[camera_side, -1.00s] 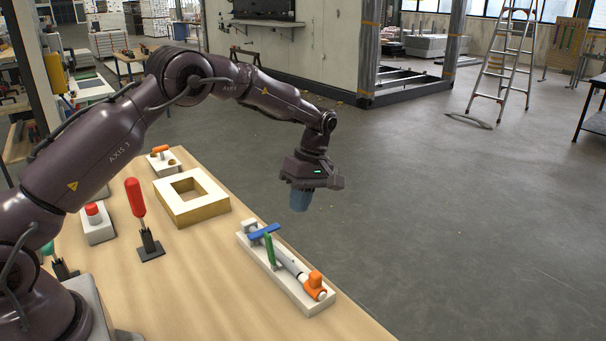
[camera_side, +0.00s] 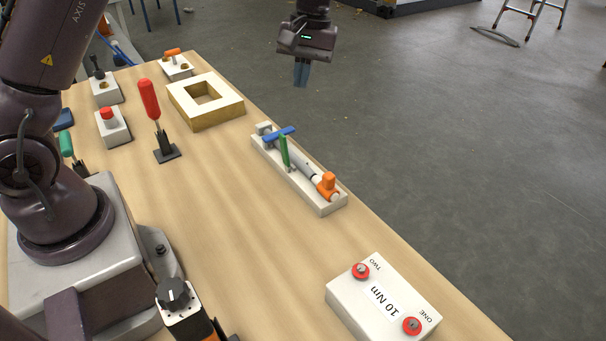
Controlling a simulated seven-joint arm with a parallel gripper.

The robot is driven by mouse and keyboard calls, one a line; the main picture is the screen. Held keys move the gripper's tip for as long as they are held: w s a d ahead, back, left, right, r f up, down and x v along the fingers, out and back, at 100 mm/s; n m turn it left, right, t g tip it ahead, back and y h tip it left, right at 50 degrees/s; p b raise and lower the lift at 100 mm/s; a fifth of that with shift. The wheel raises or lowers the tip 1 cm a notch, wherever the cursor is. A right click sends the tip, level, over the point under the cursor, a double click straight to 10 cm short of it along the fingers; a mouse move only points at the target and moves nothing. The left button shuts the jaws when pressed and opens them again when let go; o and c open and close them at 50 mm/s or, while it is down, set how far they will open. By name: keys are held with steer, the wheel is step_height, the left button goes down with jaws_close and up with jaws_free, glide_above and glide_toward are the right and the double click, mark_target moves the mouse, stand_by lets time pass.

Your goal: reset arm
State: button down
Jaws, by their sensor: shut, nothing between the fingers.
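My gripper (camera_side: 301,74) hangs at the top middle of the side view, pointing down. Its blue-grey fingers are shut with nothing between them. It is in the air, apart from everything on the wooden table (camera_side: 240,235), and appears beyond the table's far edge in the picture. My arm's upper links run out of the top of the frame.
The table's middle is clear.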

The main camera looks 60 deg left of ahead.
steer(key=s+d+r+m+t, duration=0.2)
steer(key=s+r+m+t, duration=0.2)
steer(key=s, duration=0.8)
steer(key=s+d+r+m+t, duration=0.3)
steer(key=s+r+m, duration=0.2)
steer(key=s, duration=0.6)
step_height(320, 180, up, 3)
steer(key=shift+s+f+t, duration=0.1)
steer(key=shift+s+t, duration=0.3)
steer(key=c, duration=1.8)
jaws_free()
steer(key=shift+c, duration=0.2)
